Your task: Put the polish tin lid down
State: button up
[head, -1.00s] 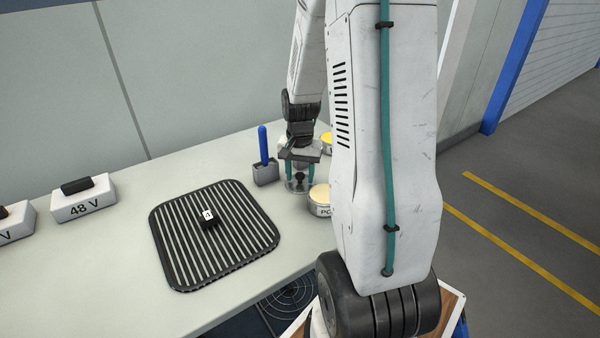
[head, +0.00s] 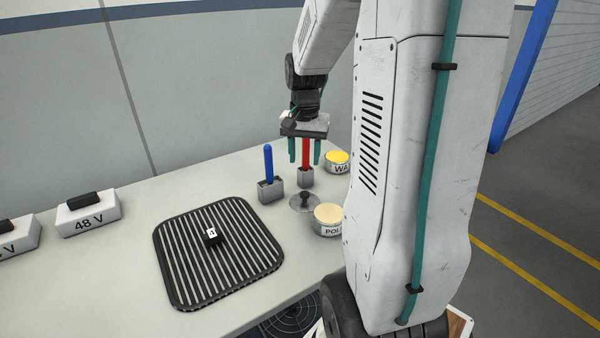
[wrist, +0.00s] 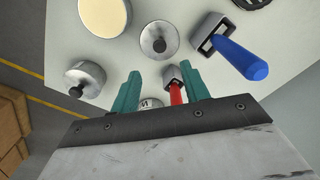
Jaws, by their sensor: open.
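The polish tin lid (head: 305,204), a grey disc with a dark knob, lies flat on the table just left of the open polish tin (head: 328,218), which shows pale yellow contents. In the wrist view the lid (wrist: 159,45) lies beyond the fingertips, knob towards me, with the polish tin (wrist: 104,15) beside it. My gripper (head: 304,156) is open and empty above the table, fingers pointing down, clear of the lid. The arm hides part of the polish tin in the head view.
Blue-handled (head: 268,165) and red-handled (head: 306,155) tools stand in grey holders. An open tin marked WA (head: 338,165) stands behind. The wrist view shows another knobbed tin (wrist: 85,78). A ribbed black mat (head: 180,275) holds a small black block. A 48 V box (head: 88,215) stands left.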

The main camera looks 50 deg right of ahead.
jog(key=s+a+r+n, duration=0.2)
jog(key=a+r+n, duration=0.1)
jog(key=a, duration=0.4)
jog(key=s+a+r+n, duration=0.2)
jog(key=a+r, duration=0.2)
jog(key=a, duration=0.3)
jog(key=s+a+r+n+t, duration=0.1)
jog(key=s+a+n, duration=0.5)
jog(key=s+a, duration=0.5)
jog(key=shift+s+r+n, duration=0.2)
jog(key=shift+s+n, duration=0.2)
jog(key=shift+s, duration=0.45)
